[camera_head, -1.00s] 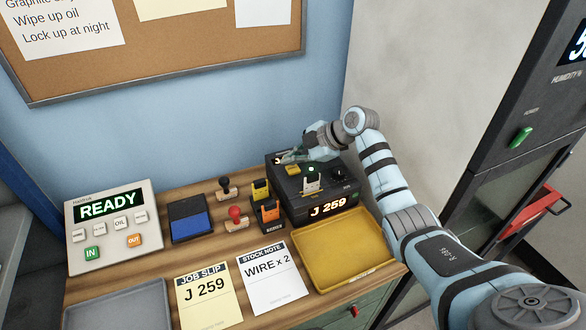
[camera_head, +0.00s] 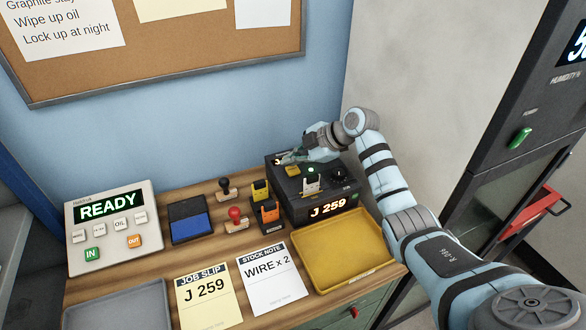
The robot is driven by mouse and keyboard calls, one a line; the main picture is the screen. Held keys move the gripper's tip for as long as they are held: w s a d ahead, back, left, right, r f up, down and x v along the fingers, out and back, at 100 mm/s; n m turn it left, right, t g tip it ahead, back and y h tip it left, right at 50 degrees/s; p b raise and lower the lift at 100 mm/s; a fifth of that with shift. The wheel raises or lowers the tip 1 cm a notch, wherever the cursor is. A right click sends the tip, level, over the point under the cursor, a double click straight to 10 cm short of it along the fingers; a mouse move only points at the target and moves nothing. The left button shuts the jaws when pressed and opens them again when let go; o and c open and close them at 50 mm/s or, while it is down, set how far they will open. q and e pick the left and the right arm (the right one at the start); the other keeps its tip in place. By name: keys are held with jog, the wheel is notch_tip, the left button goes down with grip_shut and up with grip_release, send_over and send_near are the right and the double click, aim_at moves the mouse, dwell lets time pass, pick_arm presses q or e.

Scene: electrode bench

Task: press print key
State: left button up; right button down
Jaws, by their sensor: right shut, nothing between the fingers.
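A black label printer (camera_head: 293,209) stands at the back right of the bench, with "J 259" on its lit front display (camera_head: 328,208). A small green light or key (camera_head: 311,169) shows on its top, above a white label piece (camera_head: 311,184). A dark round knob (camera_head: 339,171) sits to the right of it. My right gripper (camera_head: 287,158) is shut and empty over the back left of the printer's top. Whether its tips touch the printer, I cannot tell. The gripper hides part of the top behind the green light. My left gripper is not in view.
A yellow tray (camera_head: 345,278) lies in front of the printer. Stamps (camera_head: 236,219), a blue ink pad (camera_head: 191,226) and a keypad reading READY (camera_head: 111,205) stand to the left. A job slip (camera_head: 207,312), a stock note (camera_head: 272,296) and a grey tray (camera_head: 120,300) lie in front.

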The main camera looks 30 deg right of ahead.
aim_at(292, 171)
jog(key=shift+f, duration=0.45)
jog(key=shift+f+b, duration=0.45)
dwell(0.4)
jog(key=shift+r, duration=0.1)
jog(key=shift+r+p, duration=0.8)
notch_tip(292, 171, up, 5)
jog(key=p, duration=0.4)
jog(key=shift+r, duration=0.1)
dwell(0.7)
